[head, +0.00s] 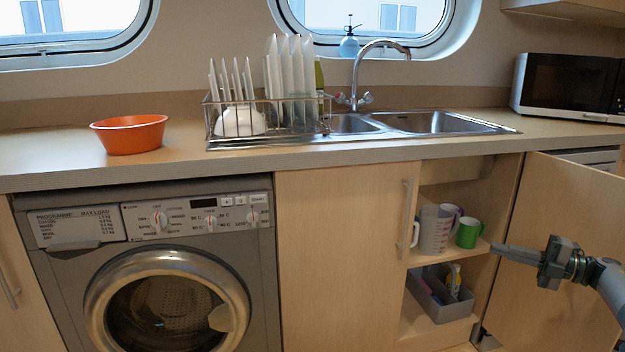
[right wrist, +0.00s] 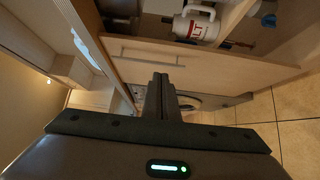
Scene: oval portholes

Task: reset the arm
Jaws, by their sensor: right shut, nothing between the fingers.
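My right gripper (head: 497,249) comes in from the right in the head view. It is shut and empty, in front of the open right cupboard door (head: 568,240). In the right wrist view its fingers (right wrist: 161,95) are together, with a cupboard door and its handle (right wrist: 146,55) beyond them. My left gripper is not in view.
The open cupboard holds a measuring jug (head: 434,233), a green mug (head: 467,232) and a grey bin (head: 438,297). The washing machine (head: 160,270) stands to the left. On the counter are an orange bowl (head: 130,134), a dish rack (head: 212,122), a sink (head: 435,122) and a microwave (head: 567,84).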

